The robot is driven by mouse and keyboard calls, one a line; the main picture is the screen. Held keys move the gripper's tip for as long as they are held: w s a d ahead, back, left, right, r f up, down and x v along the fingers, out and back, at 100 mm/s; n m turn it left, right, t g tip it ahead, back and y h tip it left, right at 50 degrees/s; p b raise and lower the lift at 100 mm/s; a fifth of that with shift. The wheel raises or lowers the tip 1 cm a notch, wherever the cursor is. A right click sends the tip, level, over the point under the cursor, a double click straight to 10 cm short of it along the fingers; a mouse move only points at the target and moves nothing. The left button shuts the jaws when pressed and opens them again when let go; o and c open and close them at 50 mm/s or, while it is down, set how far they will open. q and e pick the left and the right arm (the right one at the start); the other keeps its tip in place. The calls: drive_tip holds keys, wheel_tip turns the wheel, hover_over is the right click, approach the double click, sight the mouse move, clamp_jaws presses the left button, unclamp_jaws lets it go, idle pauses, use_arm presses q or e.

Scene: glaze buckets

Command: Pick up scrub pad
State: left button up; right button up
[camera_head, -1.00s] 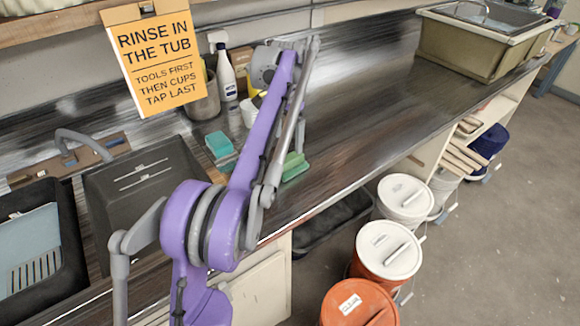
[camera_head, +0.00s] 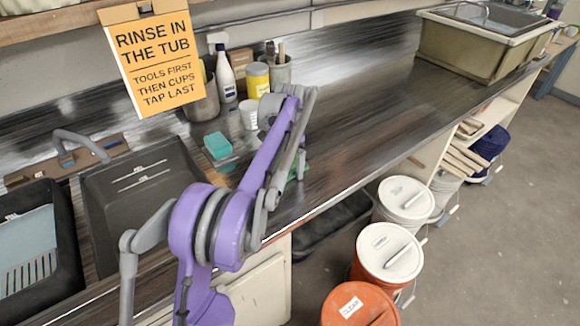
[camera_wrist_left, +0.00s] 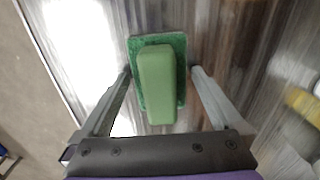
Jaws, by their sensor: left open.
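The scrub pad (camera_wrist_left: 158,85) is a dark green textured pad with a lighter green block-shaped handle on top. It lies flat on the dark, shiny counter. In the wrist view my left gripper (camera_wrist_left: 161,72) is open, with one finger on each side of the pad and the handle between them. A gap shows at the right finger; the left finger is close to the pad's edge. In the head view my left arm hides most of the pad, and only slivers of green show beside the arm's end. My right gripper is not in view.
A teal sponge (camera_head: 217,145) lies left of my arm, near a white cup (camera_head: 249,113). Behind stand a white bottle (camera_head: 226,76), a yellow jar (camera_head: 258,80) and a brush pot (camera_head: 280,70). A dark sink (camera_head: 140,190) is left.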

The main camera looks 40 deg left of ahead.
sight(290, 158)
use_arm(q)
drive_tip(key=c, duration=1.2)
wheel_tip(290, 158, up, 10)
drive_tip(key=shift+p, duration=0.6)
drive_tip(key=o, duration=0.7)
drive_tip(key=c, duration=0.5)
